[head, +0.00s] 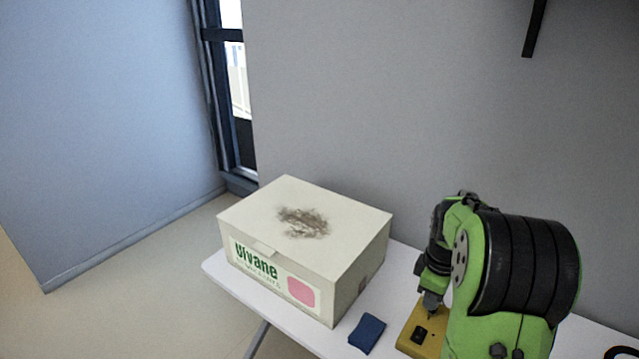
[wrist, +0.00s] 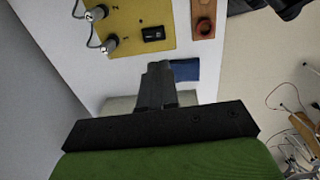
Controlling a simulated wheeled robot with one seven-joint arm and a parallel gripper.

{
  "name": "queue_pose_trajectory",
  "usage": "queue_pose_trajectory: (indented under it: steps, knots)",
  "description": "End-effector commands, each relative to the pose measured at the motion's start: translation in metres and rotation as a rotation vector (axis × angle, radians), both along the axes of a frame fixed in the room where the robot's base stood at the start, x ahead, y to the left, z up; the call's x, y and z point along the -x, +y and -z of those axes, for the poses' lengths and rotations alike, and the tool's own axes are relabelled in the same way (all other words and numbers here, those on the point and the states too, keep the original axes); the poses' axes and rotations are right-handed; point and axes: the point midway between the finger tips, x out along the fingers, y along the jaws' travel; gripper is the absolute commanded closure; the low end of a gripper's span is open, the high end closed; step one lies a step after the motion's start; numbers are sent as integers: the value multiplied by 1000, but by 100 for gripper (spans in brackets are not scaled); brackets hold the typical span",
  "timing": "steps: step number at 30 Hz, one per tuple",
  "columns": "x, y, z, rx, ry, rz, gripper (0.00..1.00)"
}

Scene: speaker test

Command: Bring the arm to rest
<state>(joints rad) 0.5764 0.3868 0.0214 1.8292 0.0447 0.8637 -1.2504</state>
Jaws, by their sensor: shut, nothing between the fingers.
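My green and black arm (head: 520,265) is bent over the right part of the white table (head: 245,290) in the head view. My gripper (wrist: 159,70) shows in the wrist view with its two dark fingers together and nothing between them. It is above the table, beside a folded blue cloth (wrist: 186,70) and near a yellow board (wrist: 145,15). In the head view my arm hides part of the yellow board (head: 415,348).
A closed cream box (head: 275,240) with a dark smudge on top stands left of my arm. The blue cloth (head: 367,333) lies in front of it. The board carries a black part (wrist: 153,34) and two cabled plugs. A wooden strip (wrist: 203,8) lies beside it. A grey wall stands behind.

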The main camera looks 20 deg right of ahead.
Motion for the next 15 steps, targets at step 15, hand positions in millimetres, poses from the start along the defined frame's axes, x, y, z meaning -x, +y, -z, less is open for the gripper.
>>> queue_pose_trajectory:
  steps: [15]
  knots:
    - [113,183,-164,-88,-363,454,100]
